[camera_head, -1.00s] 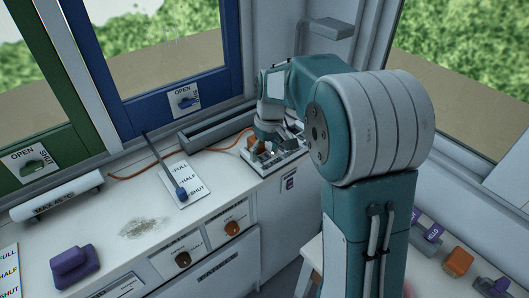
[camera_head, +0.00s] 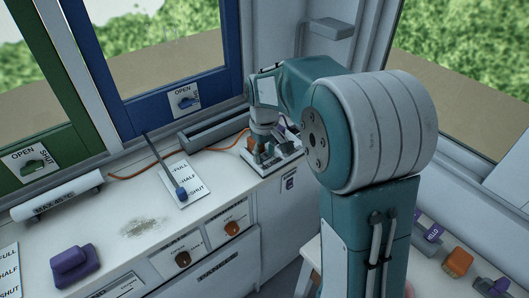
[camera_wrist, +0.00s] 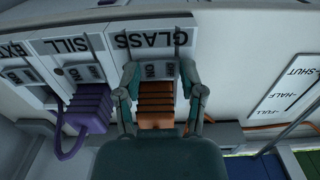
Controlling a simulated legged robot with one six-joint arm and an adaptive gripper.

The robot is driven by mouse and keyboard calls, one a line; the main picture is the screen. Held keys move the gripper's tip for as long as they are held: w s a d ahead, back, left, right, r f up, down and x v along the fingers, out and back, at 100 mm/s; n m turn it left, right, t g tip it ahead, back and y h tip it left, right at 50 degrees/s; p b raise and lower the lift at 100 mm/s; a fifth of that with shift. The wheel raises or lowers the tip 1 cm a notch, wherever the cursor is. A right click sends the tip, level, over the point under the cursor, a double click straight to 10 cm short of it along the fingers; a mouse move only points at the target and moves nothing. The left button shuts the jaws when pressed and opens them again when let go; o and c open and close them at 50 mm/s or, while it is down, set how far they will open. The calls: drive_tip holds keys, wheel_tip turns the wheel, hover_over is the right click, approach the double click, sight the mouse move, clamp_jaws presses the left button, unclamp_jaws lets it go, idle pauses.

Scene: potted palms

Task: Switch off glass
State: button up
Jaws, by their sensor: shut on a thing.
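In the wrist view, the GLASS station (camera_wrist: 150,40) is a white plate with upside-down black lettering and a small ON label. An orange ribbed block (camera_wrist: 155,104) sits below that label, between my fingers. My gripper (camera_wrist: 159,78) is shut on the orange block, one finger on each side; the exact contact is partly hidden. In the head view, my gripper (camera_head: 264,157) reaches down to the white switch panel (camera_head: 285,160) at the back right corner of the counter, and hides much of it.
A purple block with a looped cord (camera_wrist: 88,108) stands beside it under the SILL label (camera_wrist: 80,45). An orange cable (camera_head: 150,171) runs along the counter to the panel.

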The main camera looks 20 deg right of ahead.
sight(263, 157)
drive_tip(key=shift+f, duration=0.15)
drive_tip(key=o, duration=1.1)
drive_tip(key=shift+o, duration=0.2)
wheel_tip(263, 157, up, 12)
drive_tip(key=shift+a, duration=0.1)
